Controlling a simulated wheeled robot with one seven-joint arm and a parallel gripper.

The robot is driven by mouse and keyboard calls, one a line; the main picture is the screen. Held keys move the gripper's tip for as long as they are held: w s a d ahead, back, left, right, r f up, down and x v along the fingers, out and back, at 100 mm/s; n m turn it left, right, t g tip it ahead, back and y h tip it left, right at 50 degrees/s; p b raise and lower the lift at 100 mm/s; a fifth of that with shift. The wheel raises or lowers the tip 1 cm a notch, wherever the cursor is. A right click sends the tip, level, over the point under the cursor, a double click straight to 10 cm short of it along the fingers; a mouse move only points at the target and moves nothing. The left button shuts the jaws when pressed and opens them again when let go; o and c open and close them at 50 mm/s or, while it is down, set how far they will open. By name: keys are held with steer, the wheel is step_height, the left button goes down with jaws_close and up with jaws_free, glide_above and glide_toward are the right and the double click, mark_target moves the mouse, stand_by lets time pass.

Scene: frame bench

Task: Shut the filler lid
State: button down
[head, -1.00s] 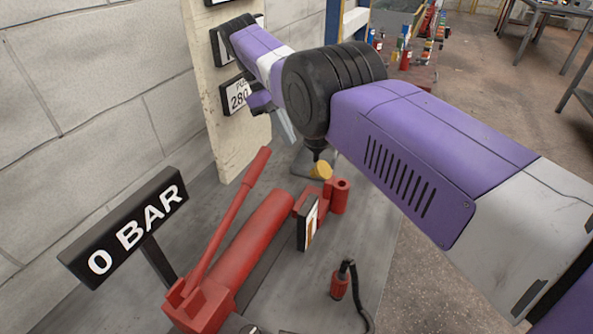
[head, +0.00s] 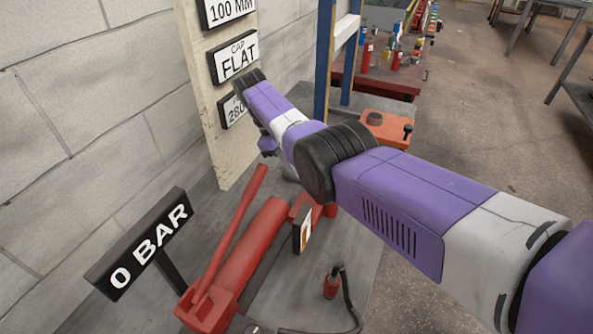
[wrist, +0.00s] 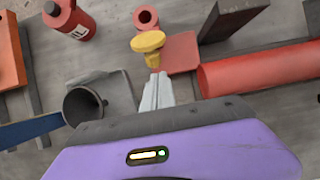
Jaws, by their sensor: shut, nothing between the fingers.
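My gripper (wrist: 157,85) is shut and empty in the wrist view. Its tips are just below a yellow knob (wrist: 148,42) with a short stem; I cannot tell whether they touch. The knob is beside a flat red plate (wrist: 182,53) at the end of the red pump cylinder (wrist: 260,68). A red round part with a hole (wrist: 145,18) stands behind the knob. Which of these is the filler lid is not clear. In the head view the pump cylinder (head: 250,245) shows, but my arm hides the knob and most of the gripper.
A dark funnel (wrist: 83,105) lies left of the gripper. A red bottle (wrist: 68,20) and an orange block (wrist: 10,55) are farther left.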

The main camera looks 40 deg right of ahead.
steer(key=shift+x, duration=1.3)
steer(key=shift+r+p, duration=0.2)
steer(key=shift+p, duration=0.45)
steer(key=shift+t+p, duration=0.4)
steer(key=shift+p, duration=0.2)
steer(key=shift+s+r+t+y+p, duration=0.1)
steer(key=shift+r+t+y+p, duration=0.15)
steer(key=shift+t+p, duration=0.55)
steer(key=shift+r+t+y+p, duration=0.15)
steer(key=shift+t+y+p, duration=0.2)
steer(key=shift+p, duration=0.95)
